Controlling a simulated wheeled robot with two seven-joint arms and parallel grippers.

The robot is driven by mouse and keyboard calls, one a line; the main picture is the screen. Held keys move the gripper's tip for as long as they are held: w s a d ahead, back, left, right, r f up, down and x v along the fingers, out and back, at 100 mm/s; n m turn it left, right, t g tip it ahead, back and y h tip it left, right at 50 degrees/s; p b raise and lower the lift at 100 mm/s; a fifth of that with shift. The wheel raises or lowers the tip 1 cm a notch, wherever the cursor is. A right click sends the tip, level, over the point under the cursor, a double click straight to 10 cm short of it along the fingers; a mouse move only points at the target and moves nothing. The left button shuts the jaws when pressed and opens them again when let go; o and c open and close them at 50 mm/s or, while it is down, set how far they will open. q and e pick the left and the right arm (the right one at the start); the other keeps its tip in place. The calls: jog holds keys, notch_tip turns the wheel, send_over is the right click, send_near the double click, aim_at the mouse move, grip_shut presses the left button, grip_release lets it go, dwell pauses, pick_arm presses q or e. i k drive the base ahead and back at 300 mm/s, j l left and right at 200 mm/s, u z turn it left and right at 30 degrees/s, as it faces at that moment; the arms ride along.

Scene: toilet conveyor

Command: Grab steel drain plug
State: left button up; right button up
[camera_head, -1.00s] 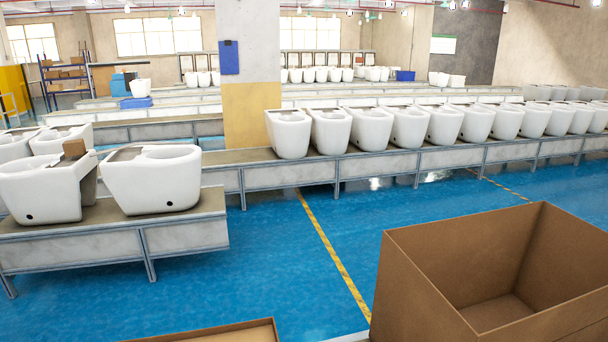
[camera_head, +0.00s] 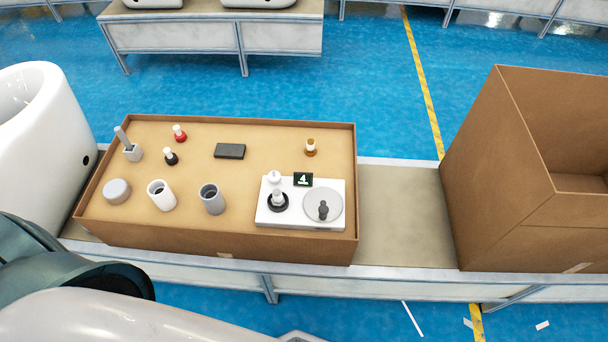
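A shallow cardboard tray (camera_head: 228,240) with small parts stands on the conveyor in front of me. On its right side is a white plate (camera_head: 290,222). The plate bears a grey round disc with a dark grey knob (camera_head: 323,207), which looks like the steel drain plug. Beside it on the plate is a white stem part on a black ring (camera_head: 276,195). A short grey round piece (camera_head: 117,191) lies at the tray's left; I cannot tell what it is. Part of my arm shows at the lower left. Neither gripper is in view.
The tray also holds a white cup (camera_head: 161,195), a grey cup (camera_head: 212,199), a dark block (camera_head: 230,151) and several small bottles. A white toilet (camera_head: 38,130) stands left, a tall open carton (camera_head: 505,185) right. The conveyor top (camera_head: 405,215) between tray and carton is bare.

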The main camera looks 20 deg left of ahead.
aim_at(277, 200)
jog(key=u, duration=0.85)
jog(key=k+j+z, duration=0.2)
jog(key=i, duration=0.05)
